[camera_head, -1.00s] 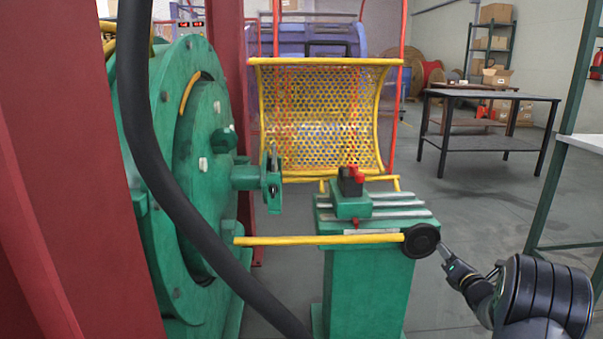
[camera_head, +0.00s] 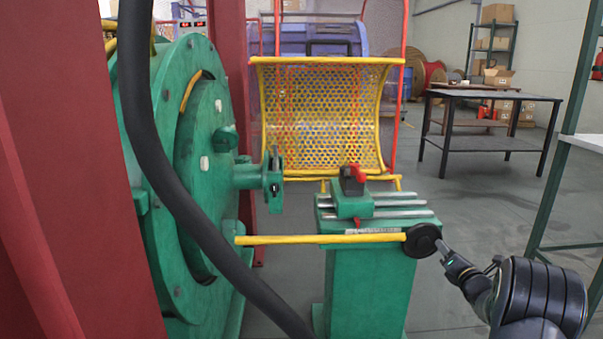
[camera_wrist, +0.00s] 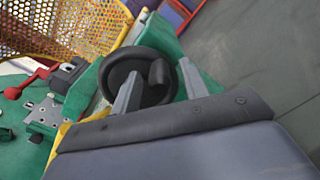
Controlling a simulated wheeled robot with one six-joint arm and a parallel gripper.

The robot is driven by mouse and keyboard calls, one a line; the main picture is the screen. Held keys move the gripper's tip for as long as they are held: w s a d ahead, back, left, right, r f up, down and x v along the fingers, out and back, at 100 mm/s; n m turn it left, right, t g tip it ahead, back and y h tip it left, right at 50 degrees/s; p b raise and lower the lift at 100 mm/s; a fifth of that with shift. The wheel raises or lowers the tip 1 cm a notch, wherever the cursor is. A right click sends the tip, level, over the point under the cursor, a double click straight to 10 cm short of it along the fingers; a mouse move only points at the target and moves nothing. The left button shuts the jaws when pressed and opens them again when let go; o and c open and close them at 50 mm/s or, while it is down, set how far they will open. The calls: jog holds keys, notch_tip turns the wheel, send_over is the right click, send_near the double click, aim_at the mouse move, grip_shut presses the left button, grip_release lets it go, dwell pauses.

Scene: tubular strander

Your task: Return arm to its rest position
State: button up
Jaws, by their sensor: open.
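My gripper (camera_wrist: 158,80) is open in the wrist view, with one grey finger on each side of a short dark handle knob. The knob stands on a black handwheel (camera_wrist: 121,72). I cannot tell whether the fingers touch the knob or wheel. In the head view, my gripper (camera_head: 444,250) is at the right edge of the handwheel (camera_head: 422,240). My arm extends from there to the lower right corner.
A green pedestal (camera_head: 365,290) carries rails and a slide with a red lever (camera_head: 353,173). A yellow bar (camera_head: 320,240) runs left from the handwheel. A big green drum (camera_head: 180,190) and thick black hose (camera_head: 165,165) fill the left. Floor toward the dark table (camera_head: 488,95) is clear.

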jog(key=s+p, duration=0.2)
jog(key=s, duration=0.7)
jog(key=w+b, duration=0.2)
jog(key=w, duration=0.8)
jog(key=shift+w+a+b, duration=0.1)
jog(key=shift+w+b, duration=0.05)
jog(key=shift+b, duration=0.25)
jog(key=shift+w+f+m, duration=0.15)
jog(key=shift+m, duration=0.25)
jog(key=shift+a+f+m, duration=0.1)
jog(key=shift+f+m, duration=0.3)
jog(key=shift+m, duration=0.45)
jog(key=shift+a+f+m, duration=0.1)
jog(key=shift+f+m, duration=0.3)
jog(key=shift+m, duration=0.45)
